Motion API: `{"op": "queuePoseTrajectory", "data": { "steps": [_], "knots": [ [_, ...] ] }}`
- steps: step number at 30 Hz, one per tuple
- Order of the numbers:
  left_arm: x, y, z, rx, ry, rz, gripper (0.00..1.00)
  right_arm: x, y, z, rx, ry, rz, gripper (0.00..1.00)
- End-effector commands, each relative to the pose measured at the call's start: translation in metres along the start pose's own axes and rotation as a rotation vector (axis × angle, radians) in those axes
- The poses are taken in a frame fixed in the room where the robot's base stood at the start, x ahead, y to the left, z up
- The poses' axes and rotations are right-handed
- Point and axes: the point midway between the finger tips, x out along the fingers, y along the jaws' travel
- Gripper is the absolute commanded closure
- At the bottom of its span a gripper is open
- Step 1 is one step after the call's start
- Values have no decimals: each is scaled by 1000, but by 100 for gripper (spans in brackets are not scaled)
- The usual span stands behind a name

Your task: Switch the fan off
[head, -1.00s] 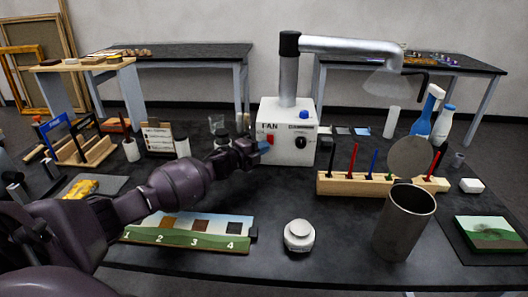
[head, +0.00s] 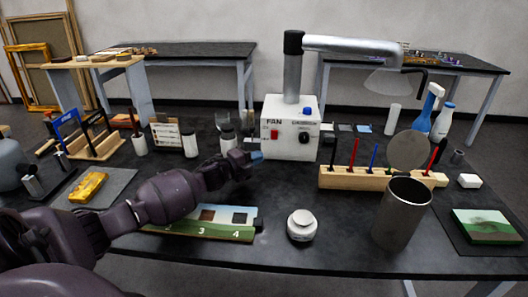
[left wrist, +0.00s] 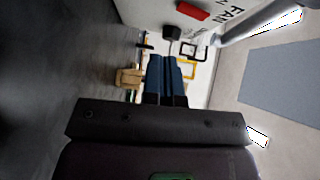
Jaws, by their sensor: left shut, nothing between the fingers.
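The fan unit (head: 290,145) is a white box marked FAN, with a metal duct pipe rising from its top. A red switch (head: 274,134) sits on its front face, left of a black knob (head: 304,138). The red switch also shows in the left wrist view (left wrist: 192,11), near the top edge. My left gripper (head: 256,156) is shut and empty, just in front of and below the switch, apart from it. Its blue fingertips (left wrist: 172,68) are together in the left wrist view. My right gripper is not in view.
A wooden rack with pens (head: 345,180) stands right of the fan, with a metal cup (head: 403,215) in front of it. A white jar (head: 301,226) and a numbered board (head: 185,233) lie nearer. Bare black tabletop lies between the fan and the jar.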

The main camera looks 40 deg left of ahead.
Motion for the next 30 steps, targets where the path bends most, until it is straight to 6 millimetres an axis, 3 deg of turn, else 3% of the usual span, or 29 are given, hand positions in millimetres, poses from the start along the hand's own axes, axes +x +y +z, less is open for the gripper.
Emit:
{"op": "queuePoseTrajectory", "data": {
  "steps": [6,12,30],
  "knots": [
    [-35,4,0,0,0,0,100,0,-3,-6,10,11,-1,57],
    [-53,7,0,0,0,0,100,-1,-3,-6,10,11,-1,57],
    [-59,8,0,0,0,0,100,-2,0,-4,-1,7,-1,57]
  ]
}}
